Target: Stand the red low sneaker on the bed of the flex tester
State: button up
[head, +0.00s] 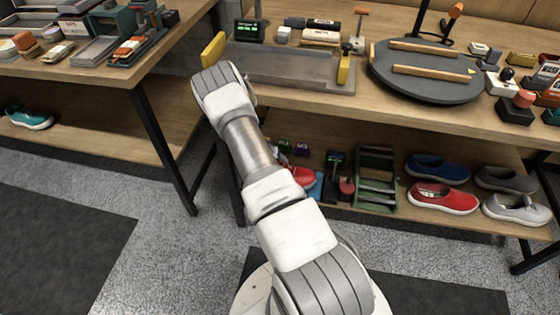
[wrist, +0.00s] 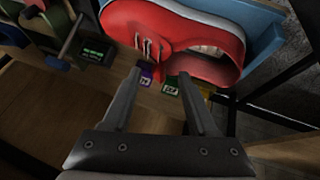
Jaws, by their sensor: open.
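A red low sneaker (wrist: 185,40) with a white sole and white laces fills the upper part of the wrist view, its opening facing my gripper. In the head view, part of a red shoe (head: 301,176) shows on the lower shelf beside my arm, which hides the rest. My gripper (wrist: 160,78) is open and empty, its two fingers pointing at the sneaker's near side; I cannot tell whether they touch it. The likely flex tester (head: 283,68), a long grey bed with yellow end pieces, stands on the bench top. Its bed looks empty.
A blue surface (wrist: 262,40) lies beside the sneaker, with small purple (wrist: 145,76) and green (wrist: 171,85) labelled items nearby. A green rack (head: 376,180) and other shoes, including a red slip-on (head: 442,197), share the lower shelf. A round turntable (head: 425,88) stands right of the bed.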

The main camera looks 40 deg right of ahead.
jog(key=p+v, duration=0.1)
jog(key=v, duration=0.7)
jog(key=shift+a+r, duration=0.15)
